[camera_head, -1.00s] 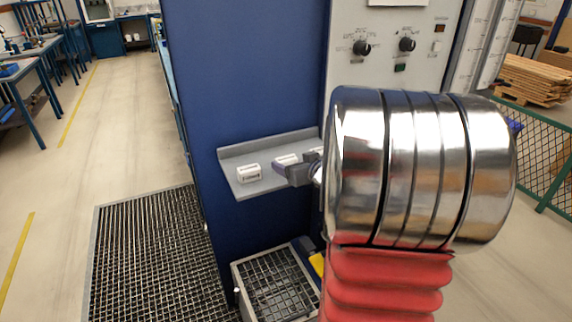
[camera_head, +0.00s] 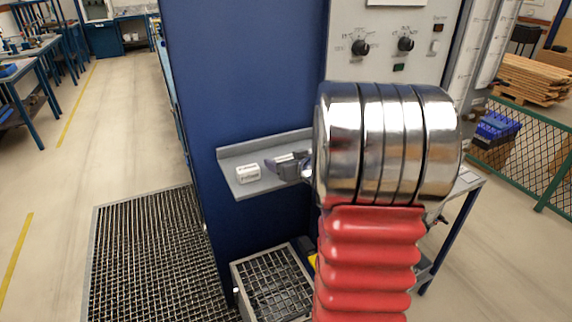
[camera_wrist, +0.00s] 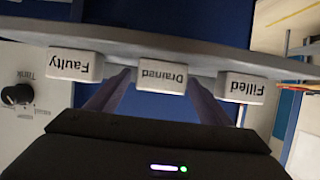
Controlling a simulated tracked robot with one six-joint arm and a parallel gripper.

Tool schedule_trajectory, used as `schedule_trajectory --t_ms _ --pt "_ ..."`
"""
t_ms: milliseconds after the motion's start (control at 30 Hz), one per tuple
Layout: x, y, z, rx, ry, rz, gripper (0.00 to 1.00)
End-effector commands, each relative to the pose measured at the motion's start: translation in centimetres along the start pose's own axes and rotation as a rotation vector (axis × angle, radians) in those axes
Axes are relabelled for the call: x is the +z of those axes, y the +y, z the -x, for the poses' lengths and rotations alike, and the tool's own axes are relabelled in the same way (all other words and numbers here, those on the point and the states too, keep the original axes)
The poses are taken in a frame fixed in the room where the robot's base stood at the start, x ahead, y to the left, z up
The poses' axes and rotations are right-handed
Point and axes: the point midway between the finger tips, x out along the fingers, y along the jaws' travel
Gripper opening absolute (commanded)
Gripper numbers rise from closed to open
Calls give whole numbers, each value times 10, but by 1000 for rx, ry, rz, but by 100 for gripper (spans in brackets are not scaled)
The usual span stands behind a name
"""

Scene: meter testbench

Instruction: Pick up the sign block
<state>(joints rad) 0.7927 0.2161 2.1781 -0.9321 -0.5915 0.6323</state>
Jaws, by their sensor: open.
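Three white sign blocks stand in a row on a grey shelf (camera_head: 262,184). In the wrist view, which is upside down, they read "Faulty" (camera_wrist: 74,65), "Drained" (camera_wrist: 161,76) and "Filled" (camera_wrist: 241,87). My gripper (camera_wrist: 158,84) is open, its two dark fingers pointing at the "Drained" block, one toward each side of it. I cannot tell how far the fingertips reach along its sides. In the head view, the leftmost block (camera_head: 248,173) stands clear to the left of my gripper (camera_head: 280,166). The other blocks are partly or wholly hidden behind my gripper and arm.
The shelf sits on a blue cabinet (camera_head: 245,80) with a raised rear lip. A grey panel with knobs (camera_head: 390,45) rises behind my arm. A grated box (camera_head: 272,285) lies below the shelf. A floor grate (camera_head: 150,255) lies to the left.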

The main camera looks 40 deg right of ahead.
Motion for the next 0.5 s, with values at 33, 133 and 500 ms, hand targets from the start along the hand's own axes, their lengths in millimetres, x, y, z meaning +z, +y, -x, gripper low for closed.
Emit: schedule_trajectory --t_ms 33,133,500 --pt "0 0 0 0 0 0 73" --pt "0 0 0 0 0 0 73" --pt "0 -1 0 -1 0 1 67"
